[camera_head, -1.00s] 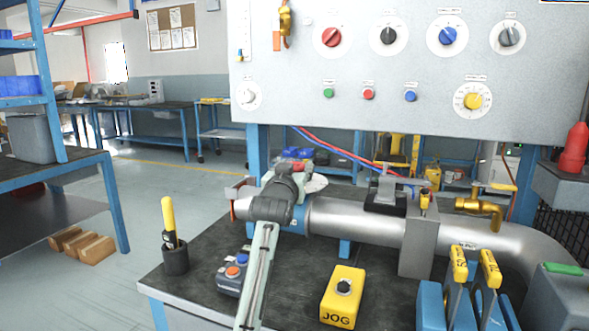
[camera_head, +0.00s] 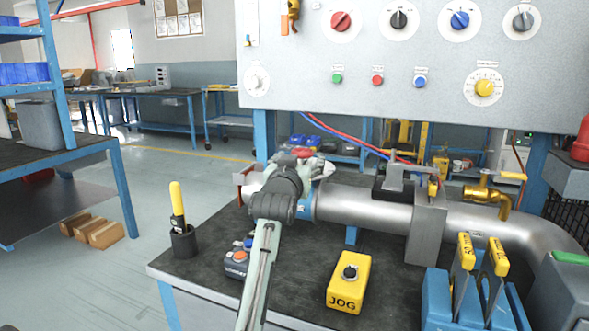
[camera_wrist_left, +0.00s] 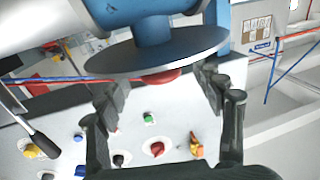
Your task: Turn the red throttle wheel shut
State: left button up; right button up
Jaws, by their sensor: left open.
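The red throttle wheel (camera_head: 303,152) shows as a small red patch just behind my left gripper in the head view, above the left part of the silver pipe (camera_head: 365,207). In the left wrist view only a red rim (camera_wrist_left: 160,77) of it shows, beyond a grey disc (camera_wrist_left: 160,54) on a blue stem. My left gripper (camera_wrist_left: 163,92) is open, one finger on each side of the red rim; I cannot tell whether they touch it. In the head view its fingers are largely hidden behind the wrist. My right gripper is not in view.
A yellow JOG box (camera_head: 348,284), a grey button box (camera_head: 236,264) and a dark cup (camera_head: 184,243) with a yellow-handled tool stand on the bench. A blue holder (camera_head: 440,305) with yellow-handled tools is at front right. A control panel (camera_head: 420,50) hangs behind.

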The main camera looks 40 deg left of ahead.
aim_at(300, 158)
pick_arm(q)
jog(key=v, duration=0.8)
jog(key=shift+r, duration=0.1)
jog(key=x, duration=1.2)
jog(key=shift+w, duration=0.1)
